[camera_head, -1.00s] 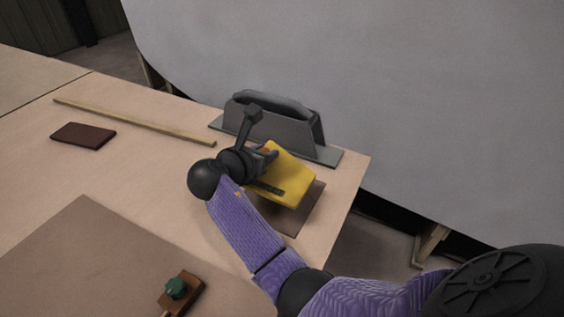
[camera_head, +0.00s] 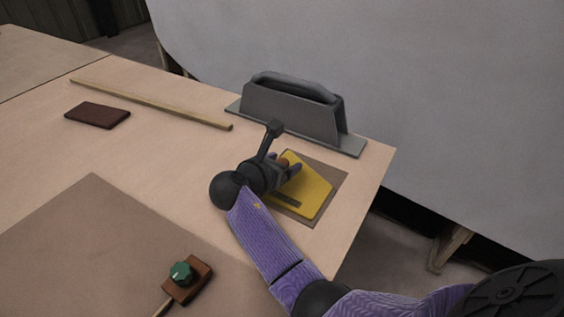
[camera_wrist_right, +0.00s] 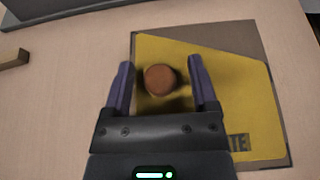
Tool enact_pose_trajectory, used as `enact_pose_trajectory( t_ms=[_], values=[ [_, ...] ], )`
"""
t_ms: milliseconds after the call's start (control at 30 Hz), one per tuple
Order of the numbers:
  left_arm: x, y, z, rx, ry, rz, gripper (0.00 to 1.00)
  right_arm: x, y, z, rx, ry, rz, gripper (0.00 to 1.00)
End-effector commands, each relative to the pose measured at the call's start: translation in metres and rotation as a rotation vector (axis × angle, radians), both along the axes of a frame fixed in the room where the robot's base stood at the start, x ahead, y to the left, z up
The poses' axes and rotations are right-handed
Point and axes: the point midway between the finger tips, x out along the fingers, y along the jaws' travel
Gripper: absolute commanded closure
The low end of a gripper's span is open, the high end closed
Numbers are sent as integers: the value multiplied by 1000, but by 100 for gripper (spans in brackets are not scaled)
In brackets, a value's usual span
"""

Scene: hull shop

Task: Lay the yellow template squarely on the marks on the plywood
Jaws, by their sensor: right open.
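The yellow template (camera_head: 308,192) lies flat on a grey-brown, dark-edged rectangle (camera_head: 333,174) near the table's right edge. It also shows in the right wrist view (camera_wrist_right: 235,105), its left and right sides running close along the rectangle's sides. Bare rectangle shows beyond its slanted far edge; its near left part is hidden by my gripper. A round orange-brown knob (camera_wrist_right: 159,80) stands on the template. My right gripper (camera_wrist_right: 160,62) is open, one finger on each side of the knob with gaps showing. My left gripper is out of view.
A grey handled stand (camera_head: 295,108) is just behind the template. A wooden strip (camera_head: 150,103) and a dark red block (camera_head: 98,115) lie to the left. A brown sheet (camera_head: 90,240) and a block with a green knob (camera_head: 181,272) are in front.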

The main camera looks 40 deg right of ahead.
Motion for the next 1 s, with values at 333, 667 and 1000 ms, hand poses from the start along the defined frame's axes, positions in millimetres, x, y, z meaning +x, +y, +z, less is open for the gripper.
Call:
enact_pose_trajectory(
  t_ms=[333, 667, 1000],
  values=[
    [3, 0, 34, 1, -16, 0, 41, -20, 50, 33, 4, -4, 3, 25],
    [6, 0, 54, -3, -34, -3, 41, -42, 101, 49, -1, -1, 0, 25],
    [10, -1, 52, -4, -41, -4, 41, -42, 102, 48, -1, -1, -1, 25]
  ],
)
